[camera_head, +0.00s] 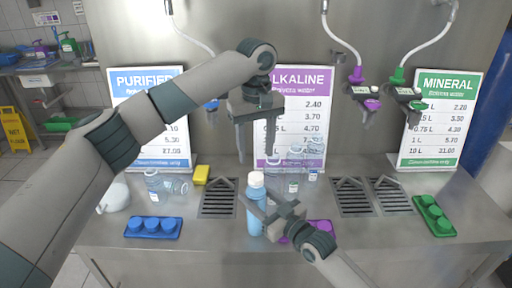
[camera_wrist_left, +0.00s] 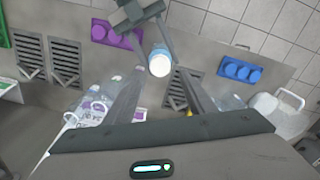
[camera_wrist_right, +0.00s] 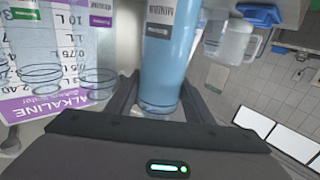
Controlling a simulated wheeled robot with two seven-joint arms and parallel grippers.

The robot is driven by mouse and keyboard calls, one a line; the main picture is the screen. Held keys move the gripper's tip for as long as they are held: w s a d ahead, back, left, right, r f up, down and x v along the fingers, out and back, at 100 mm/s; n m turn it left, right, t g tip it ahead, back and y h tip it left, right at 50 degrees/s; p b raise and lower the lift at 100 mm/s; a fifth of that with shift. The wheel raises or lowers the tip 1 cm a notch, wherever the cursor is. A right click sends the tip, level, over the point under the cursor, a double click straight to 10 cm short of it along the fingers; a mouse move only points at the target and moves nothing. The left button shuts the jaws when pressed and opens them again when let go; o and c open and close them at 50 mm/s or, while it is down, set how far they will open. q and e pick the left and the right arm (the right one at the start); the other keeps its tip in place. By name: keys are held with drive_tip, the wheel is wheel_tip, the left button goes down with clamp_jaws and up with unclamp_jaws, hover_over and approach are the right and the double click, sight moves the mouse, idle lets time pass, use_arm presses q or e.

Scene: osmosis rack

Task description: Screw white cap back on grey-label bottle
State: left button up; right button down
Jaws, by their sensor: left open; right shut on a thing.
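The grey-label bottle (camera_head: 255,216), filled with light blue liquid, stands upright at the counter's front centre. In the right wrist view the bottle (camera_wrist_right: 168,75) shows a grey label near the top of the picture. A white cap (camera_head: 256,179) sits on its mouth; whether it is tight cannot be told. My right gripper (camera_head: 258,208) is shut around the bottle's body, also in the right wrist view (camera_wrist_right: 160,100). My left gripper (camera_head: 255,153) is open, pointing down above the cap. In the left wrist view the cap (camera_wrist_left: 159,66) shows beyond and between the open fingers.
Several clear bottles (camera_head: 293,178) stand behind and right of the held bottle; others (camera_head: 165,184) stand at left. A blue cap tray (camera_head: 153,227), purple cap tray (camera_head: 320,228), green cap tray (camera_head: 433,215) and yellow sponge (camera_head: 201,174) lie on the counter. Taps hang above right.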

sight(256, 176)
use_arm(q)
drive_tip(key=shift+f, duration=3.9)
drive_tip(key=shift+c, duration=0.3)
drive_tip(key=c, duration=1.1)
drive_tip(key=shift+o, duration=0.2)
